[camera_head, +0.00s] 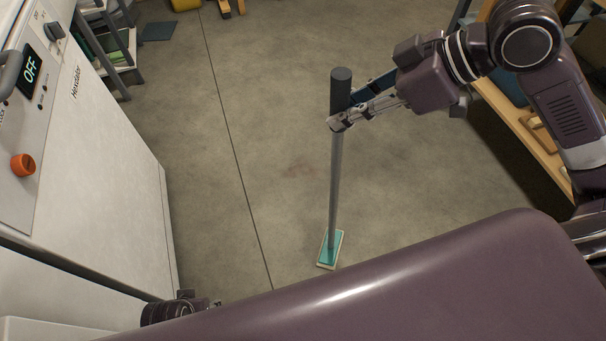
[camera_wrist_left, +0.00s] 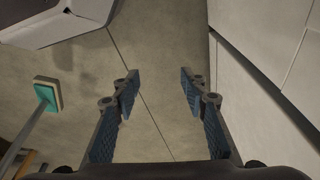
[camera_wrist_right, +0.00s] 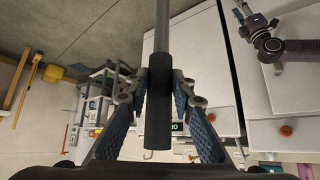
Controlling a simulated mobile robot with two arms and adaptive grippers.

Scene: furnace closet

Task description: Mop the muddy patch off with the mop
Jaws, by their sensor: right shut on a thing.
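The mop (camera_head: 335,190) stands nearly upright, with a dark grip at the top, a grey pole and a flat teal and cream head (camera_head: 330,250) on the floor. My right gripper (camera_head: 341,118) is shut on the pole just below or at the dark grip, which also shows between its fingers in the right wrist view (camera_wrist_right: 159,110). A faint reddish-brown muddy patch (camera_head: 299,170) lies on the floor, left of the pole and beyond the mop head. My left gripper (camera_wrist_left: 160,85) is open and empty; the mop head also shows left of it in the left wrist view (camera_wrist_left: 47,94).
A white furnace cabinet (camera_head: 110,150) with an OFF display stands along the left. A wooden shelf or bench (camera_head: 520,125) runs along the right. A shelf rack (camera_head: 105,45) stands at the back left. The concrete floor around the patch is clear.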

